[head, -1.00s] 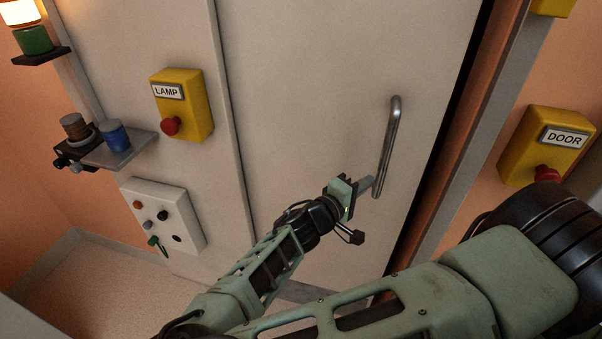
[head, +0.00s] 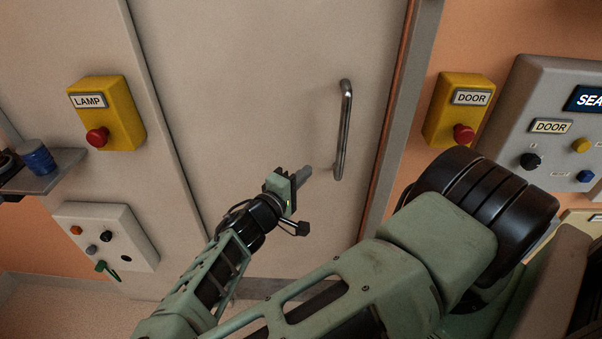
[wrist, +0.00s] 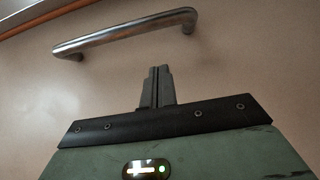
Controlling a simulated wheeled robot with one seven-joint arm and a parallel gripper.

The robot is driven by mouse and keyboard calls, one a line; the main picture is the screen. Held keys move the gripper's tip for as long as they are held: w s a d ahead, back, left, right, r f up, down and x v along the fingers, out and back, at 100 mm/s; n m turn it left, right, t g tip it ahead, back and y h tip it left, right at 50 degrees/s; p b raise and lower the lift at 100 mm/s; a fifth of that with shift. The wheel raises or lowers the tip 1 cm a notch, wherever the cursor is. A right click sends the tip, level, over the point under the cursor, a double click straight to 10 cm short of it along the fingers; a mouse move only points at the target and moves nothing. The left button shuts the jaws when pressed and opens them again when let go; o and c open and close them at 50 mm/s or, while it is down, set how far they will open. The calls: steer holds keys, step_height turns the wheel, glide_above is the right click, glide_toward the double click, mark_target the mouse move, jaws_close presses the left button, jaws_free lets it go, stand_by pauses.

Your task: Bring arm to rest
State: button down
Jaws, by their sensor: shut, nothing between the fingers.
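My gripper (head: 304,175) is shut and empty in front of the pale door panel (head: 250,80). Its tip is to the left of the vertical metal door handle (head: 344,130) in the head view and appears apart from it. In the wrist view my gripper's closed fingers (wrist: 157,85) point at the panel, with the handle (wrist: 125,33) beyond them and bare panel between. My arm reaches up from the bottom of the head view, bent at a large dark joint on the right.
A yellow LAMP box (head: 107,112) and a white control box (head: 105,237) are on the left, near a small shelf (head: 45,175). A yellow DOOR box (head: 458,110) and a grey panel (head: 550,110) are on the right wall. The panel area left of the handle is clear.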

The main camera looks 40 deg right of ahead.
steer(key=b+v, duration=0.2)
steer(key=v, duration=0.5)
steer(key=shift+a, duration=0.2)
steer(key=shift+s, duration=0.1)
steer(key=s+f+g+y, duration=0.4)
steer(key=s+f+g, duration=0.1)
steer(key=s, duration=0.1)
steer(key=s+a+n+g+y, duration=0.1)
steer(key=s+a+g+y, duration=0.2)
steer(key=s+a+y, duration=0.3)
steer(key=s+a+r+n+t+y, duration=0.1)
steer(key=a+r+y, duration=0.3)
steer(key=r, duration=0.4)
steer(key=s+a+r+n+t+y, duration=0.2)
steer(key=a+r, duration=0.4)
steer(key=r, duration=0.3)
steer(key=shift+s+n+t+y, duration=0.25)
steer(key=shift+n+t+y, duration=0.3)
steer(key=shift+y, duration=0.55)
